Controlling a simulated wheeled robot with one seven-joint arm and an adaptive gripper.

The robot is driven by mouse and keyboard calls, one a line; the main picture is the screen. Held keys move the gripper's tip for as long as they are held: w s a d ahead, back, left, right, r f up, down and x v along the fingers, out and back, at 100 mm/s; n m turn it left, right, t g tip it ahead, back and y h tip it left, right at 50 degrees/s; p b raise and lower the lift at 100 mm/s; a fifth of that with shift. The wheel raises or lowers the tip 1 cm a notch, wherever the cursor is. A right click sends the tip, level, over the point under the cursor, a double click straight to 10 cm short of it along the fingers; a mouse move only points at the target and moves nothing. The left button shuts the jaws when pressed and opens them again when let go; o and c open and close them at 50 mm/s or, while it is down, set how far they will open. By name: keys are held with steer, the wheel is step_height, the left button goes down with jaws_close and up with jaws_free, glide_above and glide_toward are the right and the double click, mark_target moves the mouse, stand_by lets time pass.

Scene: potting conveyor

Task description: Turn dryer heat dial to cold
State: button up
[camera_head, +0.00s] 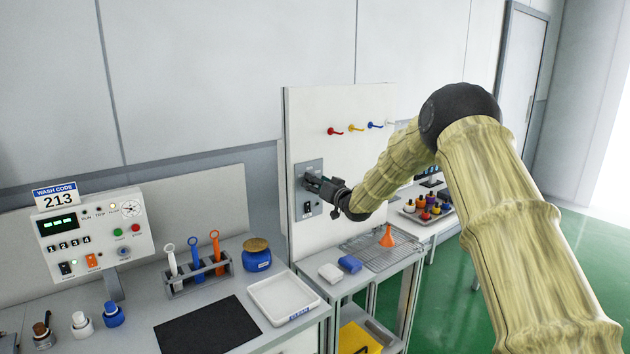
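A grey control panel (303,170) is mounted on the upright white board (330,107), left of its middle. A small dark switch (307,207) shows on its lower part. My gripper (312,183) is at the middle of this panel, reaching in from the right, with its fingertips at or very near the panel face. The dial itself is not clearly seen; the fingers cover that part of the panel. I cannot tell whether the fingers touch or grip a dial, or how far apart they are.
Coloured hooks (356,128) stick out above my arm. Below are a wire rack (385,252) with an orange funnel (387,237), and a blue sponge (350,264). At left stand a wash control box (97,228), a tube rack (198,276) and a white tray (283,297).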

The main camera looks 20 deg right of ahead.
steer(key=shift+w+a, duration=0.15)
steer(key=shift+w, duration=0.35)
steer(key=shift+c, duration=0.4)
steer(key=c, duration=1)
steer(key=shift+o, duration=0.2)
